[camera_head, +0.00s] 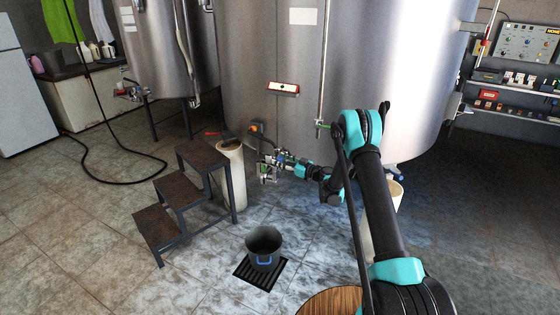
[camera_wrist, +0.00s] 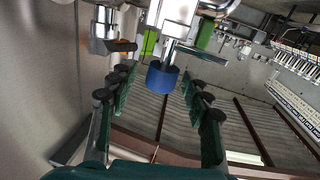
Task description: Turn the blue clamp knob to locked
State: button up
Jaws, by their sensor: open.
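The blue clamp knob (camera_wrist: 162,78) is a short round blue cylinder on a metal stem in the wrist view. It hangs between the two fingers of my gripper (camera_wrist: 158,86), with visible space on both sides. The fingers are spread and hold nothing. Metal pipe fittings (camera_wrist: 178,20) are above the knob. In the head view my gripper (camera_head: 273,160) is at the valve fittings low on the front of the big steel tank (camera_head: 250,70). The knob cannot be made out there.
Dark steps (camera_head: 163,225) and a pale cylindrical post (camera_head: 230,175) stand left of my gripper. A dark bucket (camera_head: 264,242) stands on the floor grate (camera_head: 245,278) below. A smaller tank (camera_head: 155,50) is at the back left. The front-left floor is mostly clear.

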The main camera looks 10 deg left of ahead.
jog(key=shift+w+a, duration=0.15)
jog(key=shift+a, duration=0.2)
jog(key=shift+c, duration=0.5)
grip_shut()
